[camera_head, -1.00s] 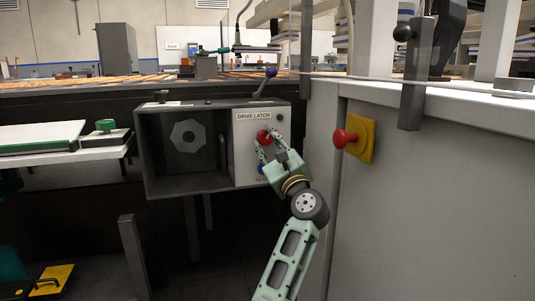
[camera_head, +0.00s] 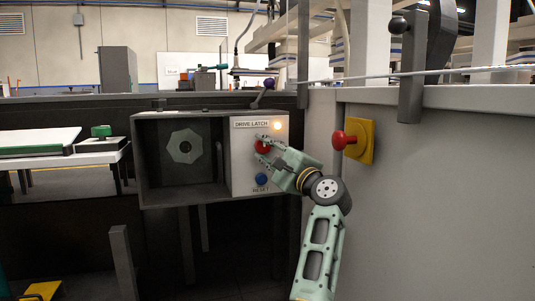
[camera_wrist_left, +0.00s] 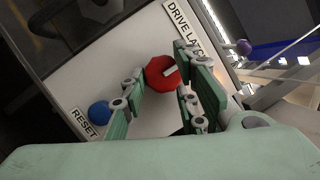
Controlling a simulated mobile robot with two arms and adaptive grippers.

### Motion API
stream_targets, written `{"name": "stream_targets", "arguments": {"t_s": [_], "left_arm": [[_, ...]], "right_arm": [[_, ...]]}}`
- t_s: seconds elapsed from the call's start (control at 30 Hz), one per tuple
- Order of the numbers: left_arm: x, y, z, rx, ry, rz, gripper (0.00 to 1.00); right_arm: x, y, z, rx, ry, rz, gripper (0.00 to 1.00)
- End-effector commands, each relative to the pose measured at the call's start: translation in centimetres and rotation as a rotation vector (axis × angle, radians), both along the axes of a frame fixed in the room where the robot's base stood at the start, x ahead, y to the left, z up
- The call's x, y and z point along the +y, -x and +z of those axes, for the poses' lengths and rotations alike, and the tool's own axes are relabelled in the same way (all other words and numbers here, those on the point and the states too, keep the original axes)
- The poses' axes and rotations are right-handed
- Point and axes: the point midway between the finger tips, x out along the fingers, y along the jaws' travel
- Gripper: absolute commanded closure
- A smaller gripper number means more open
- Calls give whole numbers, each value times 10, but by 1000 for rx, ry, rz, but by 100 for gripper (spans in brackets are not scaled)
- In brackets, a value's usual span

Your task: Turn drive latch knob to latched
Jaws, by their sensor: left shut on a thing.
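The red drive latch knob (camera_head: 262,146) sits on the light panel (camera_head: 240,180) under the DRIVE LATCH label (camera_head: 251,124). My left gripper (camera_head: 264,149) has its fingers on either side of the knob and is shut on it. In the left wrist view the red knob (camera_wrist_left: 161,73) shows between the two green fingers (camera_wrist_left: 160,92), with a pale mark on its face. My right gripper is not in view.
A blue RESET button (camera_head: 261,179) is just below the knob. A red mushroom button on a yellow plate (camera_head: 360,141) stands on the grey cabinet to the right. The open dark box (camera_head: 143,170) with an octagonal plate (camera_head: 185,147) is left of the panel.

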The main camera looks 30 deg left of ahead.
Motion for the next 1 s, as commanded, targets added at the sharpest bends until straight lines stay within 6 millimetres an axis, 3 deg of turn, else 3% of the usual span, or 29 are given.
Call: {"name": "stream_targets", "arguments": {"t_s": [0.03,0.37,0.4,0.53,1.0], "left_arm": [[4,1,-7,4,16,11,98],[4,1,-8,4,18,12,98],[5,1,-8,4,18,12,71],[4,2,-7,3,17,11,60],[1,1,-3,-1,10,6,58]], "right_arm": [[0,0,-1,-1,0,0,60],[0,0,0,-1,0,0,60],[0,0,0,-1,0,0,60],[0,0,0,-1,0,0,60],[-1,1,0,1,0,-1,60]]}}
